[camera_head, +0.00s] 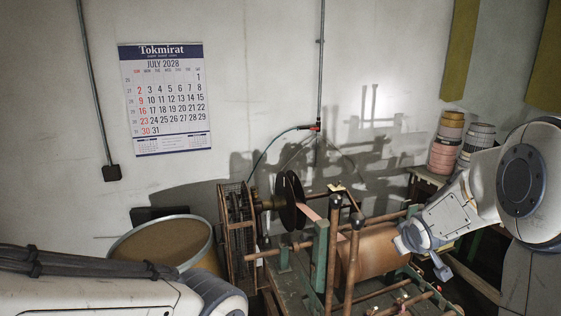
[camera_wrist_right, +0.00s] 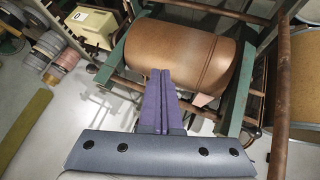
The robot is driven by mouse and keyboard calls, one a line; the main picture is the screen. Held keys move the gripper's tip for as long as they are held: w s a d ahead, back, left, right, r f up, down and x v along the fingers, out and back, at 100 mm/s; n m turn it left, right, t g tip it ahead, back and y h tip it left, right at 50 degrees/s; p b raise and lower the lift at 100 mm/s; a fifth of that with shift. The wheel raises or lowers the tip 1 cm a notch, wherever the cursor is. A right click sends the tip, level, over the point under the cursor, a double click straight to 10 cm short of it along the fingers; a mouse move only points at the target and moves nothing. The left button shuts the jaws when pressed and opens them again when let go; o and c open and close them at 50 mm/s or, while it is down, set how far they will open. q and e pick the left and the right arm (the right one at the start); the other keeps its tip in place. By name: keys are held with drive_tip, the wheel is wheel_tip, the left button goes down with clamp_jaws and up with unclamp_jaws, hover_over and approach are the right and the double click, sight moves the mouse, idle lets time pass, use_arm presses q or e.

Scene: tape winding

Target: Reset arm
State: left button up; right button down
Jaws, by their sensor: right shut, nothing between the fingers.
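My right arm (camera_head: 470,205) comes in from the right in the head view, with its gripper (camera_head: 442,270) pointing down beside the brown roller of the winding machine. In the right wrist view the two purple fingers of this gripper (camera_wrist_right: 160,76) are pressed together with nothing between them. Their tips overlap the near edge of the brown roller (camera_wrist_right: 190,55) in the picture; I cannot tell whether they touch it. My left arm (camera_head: 90,285) lies across the lower left of the head view, and its gripper is out of the picture.
The winding machine has a green frame (camera_head: 320,255), upright rods with dark knobs (camera_head: 357,221) and a dark disc (camera_head: 291,200). A round drum (camera_head: 165,240) stands at left. Tape rolls (camera_head: 445,150) are stacked at right. A calendar (camera_head: 165,97) hangs on the wall.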

drive_tip(key=s+a+f+m+g+y, duration=0.1)
drive_tip(key=s+a+f+m+g, duration=0.2)
drive_tip(key=s+a, duration=0.5)
drive_tip(key=s+a+f+g+y, duration=0.15)
drive_tip(key=s+a+f, duration=0.3)
drive_tip(key=s, duration=0.65)
drive_tip(key=s+a+r+n+g+b, duration=0.2)
drive_tip(key=s+a+n, duration=0.5)
drive_tip(key=s+a, duration=0.7)
drive_tip(key=shift+s+r+g+y+b, duration=0.4)
drive_tip(key=shift+g+b, duration=0.1)
drive_tip(key=shift+g, duration=0.45)
